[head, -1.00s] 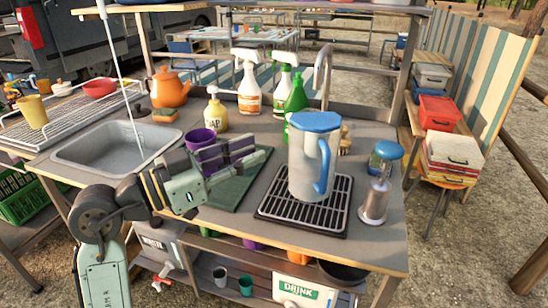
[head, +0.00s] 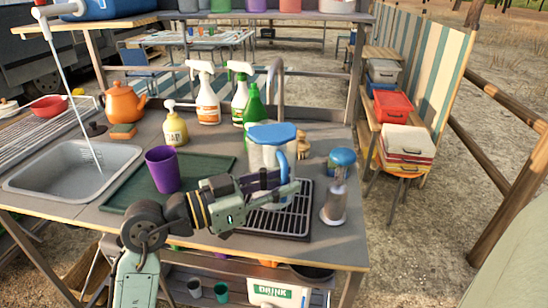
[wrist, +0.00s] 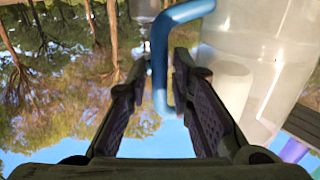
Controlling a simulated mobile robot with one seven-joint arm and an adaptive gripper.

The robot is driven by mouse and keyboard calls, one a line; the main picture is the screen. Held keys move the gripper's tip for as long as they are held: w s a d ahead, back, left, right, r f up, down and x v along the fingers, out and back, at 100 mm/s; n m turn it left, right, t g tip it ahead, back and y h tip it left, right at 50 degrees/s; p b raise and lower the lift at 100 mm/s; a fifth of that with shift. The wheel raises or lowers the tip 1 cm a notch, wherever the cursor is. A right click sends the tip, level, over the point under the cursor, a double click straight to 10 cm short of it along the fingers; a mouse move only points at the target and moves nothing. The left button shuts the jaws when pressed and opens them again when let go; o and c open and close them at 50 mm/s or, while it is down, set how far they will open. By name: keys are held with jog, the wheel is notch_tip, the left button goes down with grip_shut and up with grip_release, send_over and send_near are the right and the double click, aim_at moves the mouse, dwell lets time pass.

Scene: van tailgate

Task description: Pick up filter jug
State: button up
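The filter jug (head: 262,156) is clear-bodied with a blue lid and a blue handle (head: 284,166). It stands upright on a black slatted drip tray (head: 297,222). My gripper (head: 288,181) is at the jug's near side, in front of its lower body, and partly hides it. In the wrist view, which looks upside down, the blue handle (wrist: 159,50) lies between the two fingers of my gripper (wrist: 158,72). The fingers are apart, with a gap showing beside the handle. The clear jug body (wrist: 245,75) is at the right of that view.
A purple cup (head: 162,169) stands on a green mat left of my arm. A blue-topped lantern-like item (head: 337,190) stands close right of the jug. Spray bottles (head: 253,103) and a tap (head: 275,95) are behind it. The sink (head: 70,170) is at the left.

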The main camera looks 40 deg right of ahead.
jog(key=shift+s+d, duration=0.1)
jog(key=shift+d, duration=0.35)
grip_shut()
dwell(0.6)
